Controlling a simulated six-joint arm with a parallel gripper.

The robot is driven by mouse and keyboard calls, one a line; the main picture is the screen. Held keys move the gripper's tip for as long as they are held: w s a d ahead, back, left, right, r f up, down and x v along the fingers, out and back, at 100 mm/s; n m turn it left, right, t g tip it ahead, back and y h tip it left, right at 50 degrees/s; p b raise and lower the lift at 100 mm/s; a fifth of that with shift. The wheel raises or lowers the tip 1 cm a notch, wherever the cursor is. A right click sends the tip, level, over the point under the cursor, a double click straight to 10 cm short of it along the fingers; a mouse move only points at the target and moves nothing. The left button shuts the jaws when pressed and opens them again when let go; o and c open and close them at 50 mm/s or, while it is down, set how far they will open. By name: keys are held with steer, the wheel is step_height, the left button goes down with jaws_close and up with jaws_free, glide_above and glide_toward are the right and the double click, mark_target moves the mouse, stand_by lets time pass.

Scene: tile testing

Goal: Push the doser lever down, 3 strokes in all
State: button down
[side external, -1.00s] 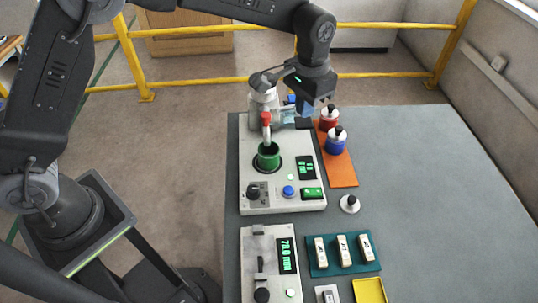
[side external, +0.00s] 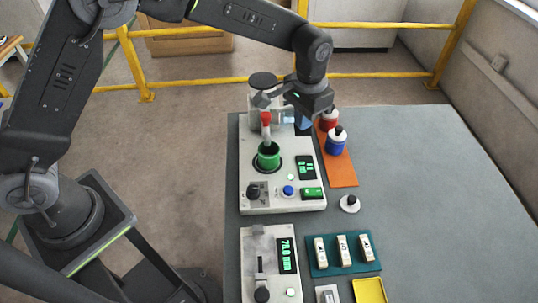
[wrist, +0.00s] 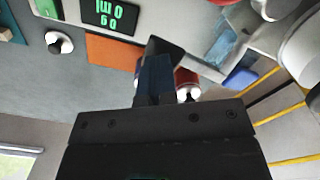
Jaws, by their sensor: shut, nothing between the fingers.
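The doser (side external: 283,197) is a pale bench unit with a dark-capped column at its back, a red-tipped spout (side external: 266,134) and a green cup (side external: 268,161) under the spout. My gripper (side external: 303,128) is shut and empty, pointing down at the back right of the doser column. In the wrist view its dark fingers (wrist: 160,72) stand beside the column. A blue block (wrist: 243,77), which looks like the lever's end, shows to their right, apart from them in the picture. In the side view my gripper hides the lever, so I cannot tell its height or any contact.
An orange mat (side external: 341,170) with a red pot (side external: 328,120) and a blue pot (side external: 336,141) lies right of the doser. A black-knobbed white piece (side external: 350,204), a teal tray (side external: 318,268) and a yellow tray (side external: 369,291) are nearer. The table's right side is clear.

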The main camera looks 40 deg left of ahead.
steer(key=shift+f, duration=0.1)
steer(key=shift+r, duration=1.9)
steer(key=shift+f, duration=1.95)
steer(key=shift+r, duration=1.95)
steer(key=shift+f, duration=0.1)
